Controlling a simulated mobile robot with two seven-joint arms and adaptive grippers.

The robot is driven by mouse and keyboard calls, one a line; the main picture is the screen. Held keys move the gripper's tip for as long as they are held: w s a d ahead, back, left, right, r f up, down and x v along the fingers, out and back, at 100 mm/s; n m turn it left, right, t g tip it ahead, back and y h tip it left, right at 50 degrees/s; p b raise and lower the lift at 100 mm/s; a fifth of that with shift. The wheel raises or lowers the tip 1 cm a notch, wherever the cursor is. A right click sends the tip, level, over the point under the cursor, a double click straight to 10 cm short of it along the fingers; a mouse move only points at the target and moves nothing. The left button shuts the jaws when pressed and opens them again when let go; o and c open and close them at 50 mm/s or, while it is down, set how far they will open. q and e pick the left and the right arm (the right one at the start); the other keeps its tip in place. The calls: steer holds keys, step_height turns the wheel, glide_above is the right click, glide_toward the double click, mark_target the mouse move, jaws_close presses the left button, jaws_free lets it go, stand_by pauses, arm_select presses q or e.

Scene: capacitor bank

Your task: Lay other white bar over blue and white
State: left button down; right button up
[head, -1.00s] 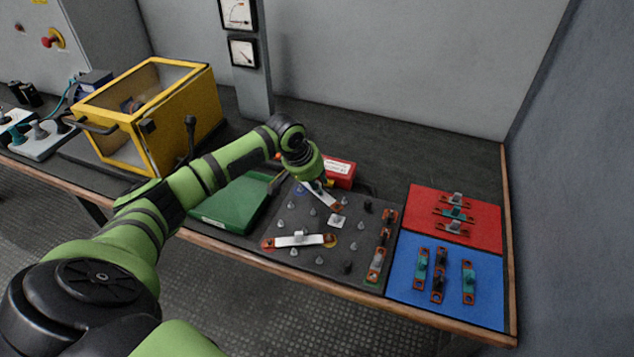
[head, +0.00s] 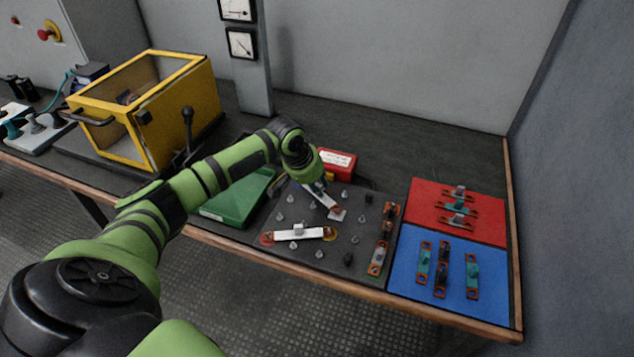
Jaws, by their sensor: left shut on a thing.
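My left gripper (head: 316,184) is over the back of the dark peg board (head: 277,254). It is shut on a white bar (head: 326,199) with orange-brown ends. The bar slants from a blue mark (head: 306,187), mostly hidden by the gripper, towards a white square (head: 338,215). Its near end overlaps the square's far edge in the picture; I cannot tell whether it touches the board. Another white bar (head: 314,233) lies at the front of the board, between a red mark (head: 266,239) and a yellow mark (head: 331,234). My right gripper is not in view.
Several grey pegs stand on the board, with small bars (head: 382,242) along its right edge. Red (head: 427,193) and blue (head: 410,277) mats with small parts lie right. A green box (head: 236,201), a red box (head: 337,160) and a yellow-framed case (head: 180,118) stand nearby.

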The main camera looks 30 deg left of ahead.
arm_select(q)
steer(key=shift+f, duration=0.5)
stand_by(0.5)
steer(key=c, duration=1)
jaws_free()
steer(key=v, duration=1.2)
